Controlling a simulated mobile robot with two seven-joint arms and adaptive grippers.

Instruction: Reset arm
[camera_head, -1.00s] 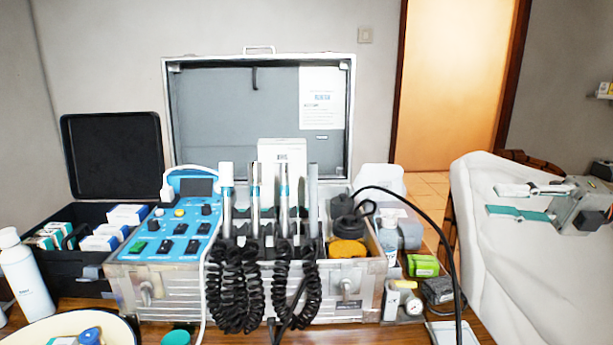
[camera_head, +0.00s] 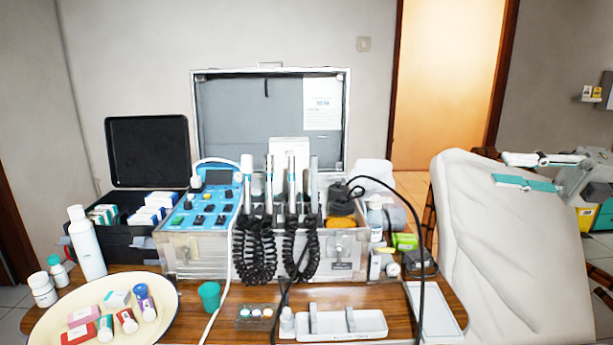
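My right gripper (camera_head: 501,169) is at the right edge of the head view, in front of the white reclined dental chair (camera_head: 490,250). Its two fingers, one white and one with a teal pad, are apart with nothing between them. It is well clear of the table items to its left. My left gripper and arm do not show. The open metal dental case (camera_head: 192,256) stands on the table with its lid up. Its blue control panel (camera_head: 205,208) and several upright handpieces with coiled black hoses (camera_head: 256,250) are in it.
A wooden table (camera_head: 240,290) carries an oval cream tray (camera_head: 50,320) of small boxes and bottles, a white spray bottle (camera_head: 88,245), a green cup (camera_head: 209,295) and a white tray (camera_head: 340,330). A black cable (camera_head: 425,230) arches at the case's right. Open air surrounds my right gripper.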

